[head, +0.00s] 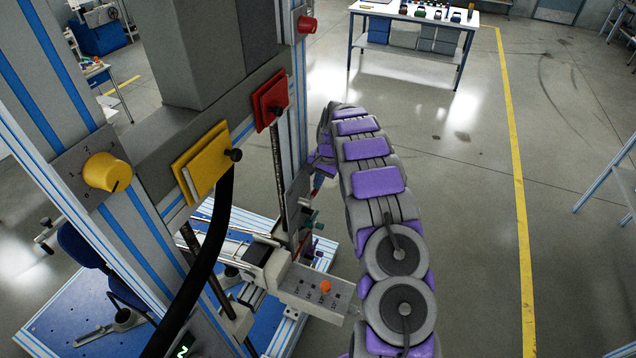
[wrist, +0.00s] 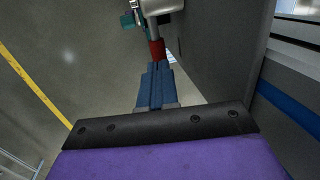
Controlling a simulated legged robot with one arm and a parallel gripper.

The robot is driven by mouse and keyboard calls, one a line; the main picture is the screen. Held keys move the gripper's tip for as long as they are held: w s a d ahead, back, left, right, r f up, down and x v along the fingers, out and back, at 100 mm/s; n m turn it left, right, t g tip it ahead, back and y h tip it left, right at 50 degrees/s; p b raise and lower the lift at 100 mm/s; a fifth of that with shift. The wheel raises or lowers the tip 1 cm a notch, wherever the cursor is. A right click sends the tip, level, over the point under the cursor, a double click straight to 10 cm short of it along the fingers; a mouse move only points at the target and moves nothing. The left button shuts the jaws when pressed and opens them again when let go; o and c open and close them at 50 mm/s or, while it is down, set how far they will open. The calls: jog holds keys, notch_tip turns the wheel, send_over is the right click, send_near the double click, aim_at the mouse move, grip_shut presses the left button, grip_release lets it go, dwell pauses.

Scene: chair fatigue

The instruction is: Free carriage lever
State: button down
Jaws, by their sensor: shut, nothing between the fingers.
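My gripper (wrist: 157,66) shows in the wrist view as two dark blue fingers shut together, with nothing between them. A red-ended grey rod (wrist: 157,48), which looks like the carriage lever, lies just beyond the fingertips. Whether they touch it I cannot tell. A pale grey part (wrist: 160,6) and a teal piece (wrist: 129,20) sit at its far end. In the head view, the carriage (head: 262,258) is on the machine's lower part, with teal handles (head: 312,219) beside it. My purple and grey arm bends beside the machine and partly hides the gripper area.
The machine's blue-striped frame (head: 40,75) fills the left, with a yellow knob (head: 106,172), yellow plate (head: 203,163) and red plate (head: 270,100). A grey control box (head: 310,290) has an orange button. Floor at right is clear.

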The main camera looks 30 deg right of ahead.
notch_tip(320, 180, up, 13)
jog(key=s+d+b, duration=0.1)
jog(key=s, duration=0.1)
jog(key=shift+d+b, duration=0.3)
jog(key=shift+d, duration=0.1)
jog(key=s+a+n+g+b, duration=0.2)
jog(key=s+a+n+b, duration=0.3)
jog(key=s+a+b, duration=1.05)
jog(key=s+a+f+n+b, duration=0.1)
jog(key=s+a+f, duration=0.2)
jog(key=s, duration=0.7)
jog(key=s+a+f+n+h+b, duration=0.1)
jog(key=s+a+f, duration=0.3)
jog(key=s, duration=0.7)
jog(key=s+a+f+n+g+b, duration=0.1)
jog(key=s+a+f+n, duration=0.2)
jog(key=s, duration=0.7)
notch_tip(320, 180, down, 3)
jog(key=shift+s+a+r+h+b, duration=0.2)
jog(key=shift+a+h+b, duration=0.15)
jog(key=shift+a, duration=0.25)
